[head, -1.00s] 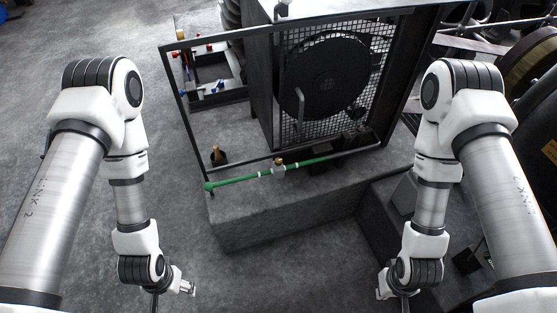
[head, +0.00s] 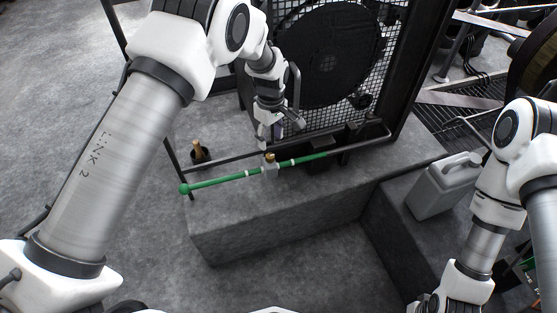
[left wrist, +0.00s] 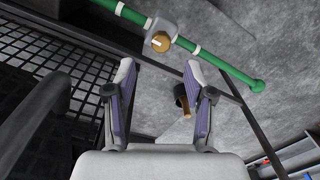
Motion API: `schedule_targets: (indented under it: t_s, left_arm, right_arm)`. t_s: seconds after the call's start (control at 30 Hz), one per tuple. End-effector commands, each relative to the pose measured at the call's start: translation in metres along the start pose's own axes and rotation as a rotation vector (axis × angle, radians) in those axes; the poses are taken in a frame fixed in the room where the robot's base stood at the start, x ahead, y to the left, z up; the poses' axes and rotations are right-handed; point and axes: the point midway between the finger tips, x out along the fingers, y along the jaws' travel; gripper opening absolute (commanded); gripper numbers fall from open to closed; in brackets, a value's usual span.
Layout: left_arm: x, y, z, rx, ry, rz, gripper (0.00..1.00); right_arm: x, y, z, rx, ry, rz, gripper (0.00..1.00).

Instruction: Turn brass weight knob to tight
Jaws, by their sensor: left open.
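The brass weight knob (head: 270,158) sits on top of a small grey weight block (head: 270,170) on a green bar (head: 225,178) with white bands. In the left wrist view the brass knob (left wrist: 161,41) faces me, with a pale line across it, just beyond the fingertips. My left gripper (head: 269,140) is open and empty, just behind the knob and apart from it. Its two purple-padded fingers (left wrist: 160,68) are spread in the left wrist view, with the knob ahead of the gap. My right gripper (head: 425,302) is only partly visible at the bottom edge, so its jaws are unclear.
A dark frame with mesh and a round black disc (head: 330,55) stands behind the bar. A wooden-handled tool (head: 197,147) stands in a black holder left of the knob. A grey jug (head: 443,185) stands at right. The concrete block (head: 285,215) has bare room in front.

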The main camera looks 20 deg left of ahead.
Motion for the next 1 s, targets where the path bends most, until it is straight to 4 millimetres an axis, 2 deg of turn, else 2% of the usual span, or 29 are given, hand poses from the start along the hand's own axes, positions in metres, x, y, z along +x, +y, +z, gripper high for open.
schedule_targets:
  t_s: [0.33,0.47,0.67,0.73,0.83,1.0]
  left_arm:
    - [0.062,-0.002,0.001,0.001,-0.003,-0.004,0.54]
    - [0.071,-0.002,0.0,0.001,-0.002,-0.003,0.54]
    - [0.072,-0.002,0.0,0.001,-0.002,-0.003,0.54]
    - [0.072,-0.002,0.0,0.001,-0.002,-0.003,0.36]
    - [0.072,-0.002,0.0,0.001,-0.002,-0.003,0.0]
    - [0.072,-0.002,0.001,0.001,-0.002,-0.003,0.0]
  right_arm:
    - [0.008,0.0,0.0,0.0,0.001,0.0,0.0]
    - [0.009,0.0,0.0,0.0,0.001,0.0,0.0]
    - [0.009,0.0,0.0,0.0,0.001,0.0,0.0]
    - [0.009,0.0,0.0,0.0,0.001,0.0,0.0]
    - [0.009,0.0,0.0,0.0,0.001,0.0,0.0]
    - [0.009,0.0,0.0,0.0,0.001,0.0,0.0]
